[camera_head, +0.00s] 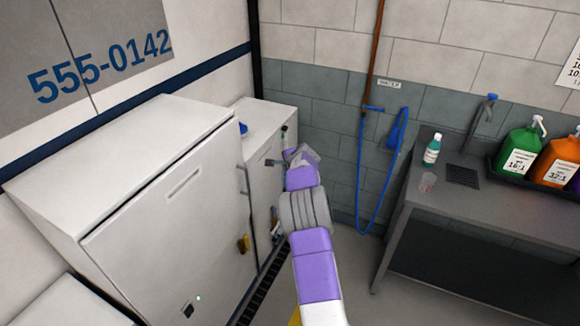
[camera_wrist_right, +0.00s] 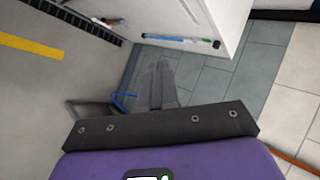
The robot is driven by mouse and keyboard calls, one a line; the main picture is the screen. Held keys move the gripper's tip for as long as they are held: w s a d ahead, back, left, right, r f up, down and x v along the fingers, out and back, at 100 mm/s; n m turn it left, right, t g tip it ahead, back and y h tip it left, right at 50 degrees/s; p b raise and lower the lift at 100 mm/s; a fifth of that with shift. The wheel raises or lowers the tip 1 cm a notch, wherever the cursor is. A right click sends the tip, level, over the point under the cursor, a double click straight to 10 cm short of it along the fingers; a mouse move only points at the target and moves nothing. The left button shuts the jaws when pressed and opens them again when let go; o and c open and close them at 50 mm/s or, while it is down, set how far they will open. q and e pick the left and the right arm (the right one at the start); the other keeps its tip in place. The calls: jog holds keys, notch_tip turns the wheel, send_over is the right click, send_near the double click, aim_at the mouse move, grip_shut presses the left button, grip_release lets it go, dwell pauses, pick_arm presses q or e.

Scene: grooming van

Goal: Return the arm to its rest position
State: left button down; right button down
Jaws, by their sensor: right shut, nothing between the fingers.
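My right arm (camera_head: 312,255), purple, white and grey, reaches up from the bottom centre in the head view, out in front of me. Its gripper (camera_head: 302,153) is at the far end, beside the small white cabinet in the picture; whether it touches the cabinet I cannot tell. In the right wrist view the two grey fingers (camera_wrist_right: 160,85) lie together, shut and empty. My left gripper is in neither view.
A large white cabinet (camera_head: 165,235) stands left of the arm, a smaller white cabinet (camera_head: 262,185) behind it. A blue hose (camera_head: 361,170) hangs on the tiled wall. A grey counter (camera_head: 480,215) with bottles is at right. Floor between arm and counter looks clear.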

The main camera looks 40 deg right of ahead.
jog(key=shift+s+d+r, duration=0.1)
jog(key=shift+s+r, duration=0.25)
jog(key=s+a+f+m+g+y+b, duration=0.1)
jog(key=s+a+f+m+y, duration=0.2)
jog(key=a+f+m, duration=1.05)
jog(key=s+a+f+m+y+b, duration=0.2)
jog(key=s+a+f+m+y, duration=0.15)
jog(key=a+f+m, duration=1.05)
jog(key=s+a+f+m+g+b, duration=0.1)
jog(key=s+a+f+m+g, duration=0.2)
jog(key=s+a+m, duration=0.7)
jog(key=s+a+f+m+g+y, duration=0.1)
jog(key=s+a+f+m+g, duration=0.2)
jog(key=s+a+m, duration=0.8)
jog(key=s+m+g, duration=0.1)
jog(key=s+m, duration=0.2)
jog(key=s, duration=0.2)
jog(key=shift+s+a+f+b, duration=0.15)
jog(key=shift+s+a+b, duration=0.15)
jog(key=shift+b, duration=0.1)
